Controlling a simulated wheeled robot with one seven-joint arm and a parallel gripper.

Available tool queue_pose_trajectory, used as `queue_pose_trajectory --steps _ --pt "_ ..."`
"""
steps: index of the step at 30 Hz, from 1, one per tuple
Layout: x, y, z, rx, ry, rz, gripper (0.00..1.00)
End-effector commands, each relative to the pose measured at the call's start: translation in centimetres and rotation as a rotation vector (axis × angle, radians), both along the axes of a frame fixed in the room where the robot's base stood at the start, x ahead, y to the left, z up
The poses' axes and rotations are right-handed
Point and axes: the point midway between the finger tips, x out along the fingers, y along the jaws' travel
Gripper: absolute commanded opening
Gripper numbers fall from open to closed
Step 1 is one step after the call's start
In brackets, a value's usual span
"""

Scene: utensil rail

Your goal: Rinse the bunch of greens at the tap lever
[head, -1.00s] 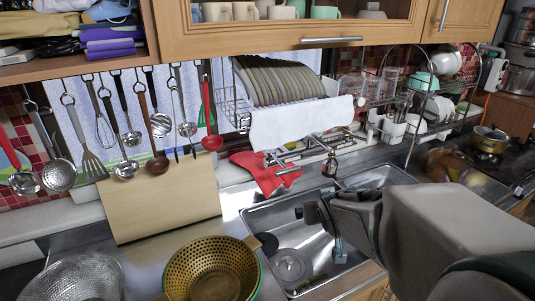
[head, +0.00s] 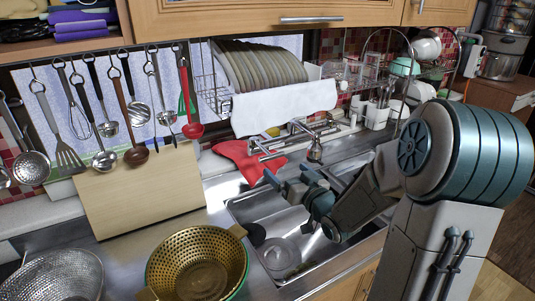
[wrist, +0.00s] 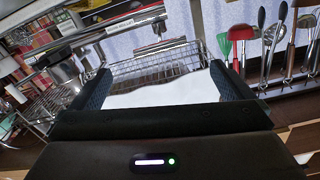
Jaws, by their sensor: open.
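My gripper (head: 290,181) is over the sink in the head view, just in front of the tap. Its two fingers stand apart, with nothing visible between them. In the wrist view my gripper (wrist: 165,82) is open, facing a white cloth and wire rack. The chrome tap (head: 315,151) stands at the sink's back edge, its bars reaching left and up. I cannot tell which bar is the lever or whether a finger touches it. The sink (head: 243,209) is partly covered by my arm. I cannot make out a bunch of greens in either view.
A gold colander (head: 200,262) and a silver colander (head: 52,278) stand on the front left counter. A red cloth (head: 246,160) lies left of the tap. A white cloth (head: 283,107) hangs under the plate rack. Utensils hang from the rail at left, above a board (head: 135,195).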

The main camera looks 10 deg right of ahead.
Motion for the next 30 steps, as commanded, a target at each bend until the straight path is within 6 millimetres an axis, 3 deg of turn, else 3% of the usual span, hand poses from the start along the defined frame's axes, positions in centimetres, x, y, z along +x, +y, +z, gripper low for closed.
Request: queue_pose_trajectory --steps 15,21,30 --pt "9.1 3.1 0.1 0.001 0.002 0.002 1.00" --pt "10.7 3.5 0.1 0.000 0.001 0.000 1.00" --pt "11.1 3.7 0.0 -0.002 0.002 -0.001 1.00"
